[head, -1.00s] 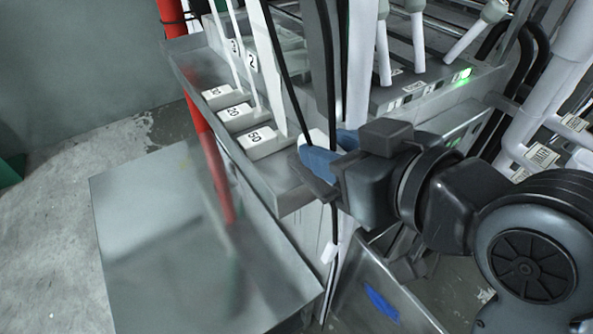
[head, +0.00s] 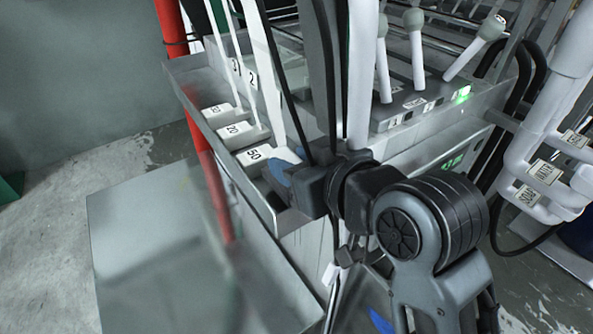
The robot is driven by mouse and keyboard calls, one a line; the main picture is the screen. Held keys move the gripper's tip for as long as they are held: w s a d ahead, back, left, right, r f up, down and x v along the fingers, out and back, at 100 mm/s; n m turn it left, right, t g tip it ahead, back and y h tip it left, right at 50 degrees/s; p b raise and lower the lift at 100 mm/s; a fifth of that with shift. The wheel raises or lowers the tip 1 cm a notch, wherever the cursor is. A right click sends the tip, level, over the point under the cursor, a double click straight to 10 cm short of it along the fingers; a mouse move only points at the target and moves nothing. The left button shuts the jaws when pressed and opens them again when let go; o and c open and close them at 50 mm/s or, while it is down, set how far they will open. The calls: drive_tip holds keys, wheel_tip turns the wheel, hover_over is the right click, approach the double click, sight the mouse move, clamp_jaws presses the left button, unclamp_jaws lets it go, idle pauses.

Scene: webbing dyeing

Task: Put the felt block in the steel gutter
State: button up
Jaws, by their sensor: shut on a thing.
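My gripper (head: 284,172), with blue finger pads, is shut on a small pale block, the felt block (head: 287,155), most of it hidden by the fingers. The steel gutter (head: 247,190) is a long, shallow grey trough running from the upper left to the centre. My gripper is at its near end, with the block over or inside that end, close to the block marked 50. I cannot tell whether the felt block touches the gutter floor.
White blocks marked 50 (head: 254,155), 20 and 10 lie in the gutter. Dark and white straps hang beside my gripper. A red pipe (head: 205,150) stands left of the gutter. A lever panel (head: 415,108) with a green light is at the right.

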drive_tip(key=shift+f, duration=0.9)
drive_tip(key=o, duration=1.2)
drive_tip(key=shift+f, duration=0.1)
drive_tip(key=shift+c, duration=0.2)
drive_tip(key=shift+s+d+r, duration=0.1)
drive_tip(key=shift+r, duration=0.1)
drive_tip(key=p+v, duration=0.3)
drive_tip(key=v, duration=0.8)
drive_tip(key=shift+s+d+p, duration=0.25)
drive_tip(key=shift+p, duration=0.05)
